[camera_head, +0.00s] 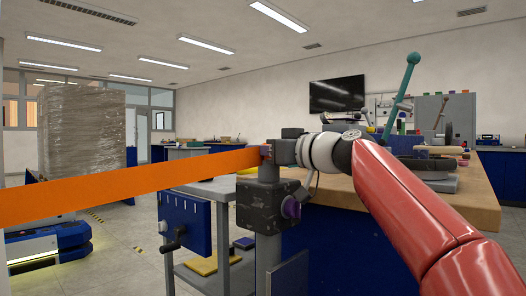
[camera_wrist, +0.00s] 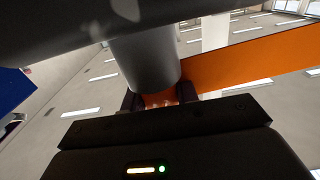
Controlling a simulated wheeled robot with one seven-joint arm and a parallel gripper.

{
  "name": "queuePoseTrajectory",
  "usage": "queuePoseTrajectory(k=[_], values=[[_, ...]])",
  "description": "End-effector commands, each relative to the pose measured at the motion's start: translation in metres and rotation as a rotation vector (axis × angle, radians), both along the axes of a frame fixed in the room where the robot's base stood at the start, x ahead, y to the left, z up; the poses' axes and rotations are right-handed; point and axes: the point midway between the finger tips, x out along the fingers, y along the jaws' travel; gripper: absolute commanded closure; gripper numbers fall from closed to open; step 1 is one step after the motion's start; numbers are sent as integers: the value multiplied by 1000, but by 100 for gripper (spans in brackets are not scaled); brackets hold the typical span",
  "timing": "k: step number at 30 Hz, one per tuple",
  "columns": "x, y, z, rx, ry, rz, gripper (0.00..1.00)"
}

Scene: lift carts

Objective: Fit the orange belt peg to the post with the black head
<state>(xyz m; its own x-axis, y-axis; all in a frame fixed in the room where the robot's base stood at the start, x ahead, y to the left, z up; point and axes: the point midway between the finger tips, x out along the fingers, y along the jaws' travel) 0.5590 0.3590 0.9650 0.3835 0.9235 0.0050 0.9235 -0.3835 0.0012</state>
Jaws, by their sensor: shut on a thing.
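The orange belt (camera_head: 130,190) stretches from the left edge to the post top, and it also shows at the right in the wrist view (camera_wrist: 250,62). The post is a grey column (camera_head: 268,254) with a black head block (camera_head: 262,205) bearing a purple knob. My gripper (camera_head: 268,151) is at the post's top end. In the wrist view, my gripper (camera_wrist: 160,98) is shut on the orange peg end (camera_wrist: 158,98) of the belt, right against a grey cylinder (camera_wrist: 147,62). The peg is mostly hidden, so I cannot tell how it sits on the post.
A wooden-topped workbench (camera_head: 470,200) stands right behind the post, with a teal-handled lever (camera_head: 402,90) on it. A grey cart (camera_head: 200,190) with a blue crank panel (camera_head: 184,225) stands left. A wrapped pallet stack (camera_head: 82,130) is farther left, with open floor between.

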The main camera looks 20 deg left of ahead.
Motion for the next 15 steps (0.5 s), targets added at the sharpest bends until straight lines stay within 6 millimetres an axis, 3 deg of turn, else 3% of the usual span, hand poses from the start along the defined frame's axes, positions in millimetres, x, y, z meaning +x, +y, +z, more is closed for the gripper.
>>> queuePoseTrajectory(k=[4, 5, 9, 15], values=[[1, 1, -2, -4, 4, 1, 94], [1, 1, -2, -4, 4, 2, 66], [1, 1, -2, -4, 4, 1, 48], [1, 0, -2, -3, 2, 1, 45]])
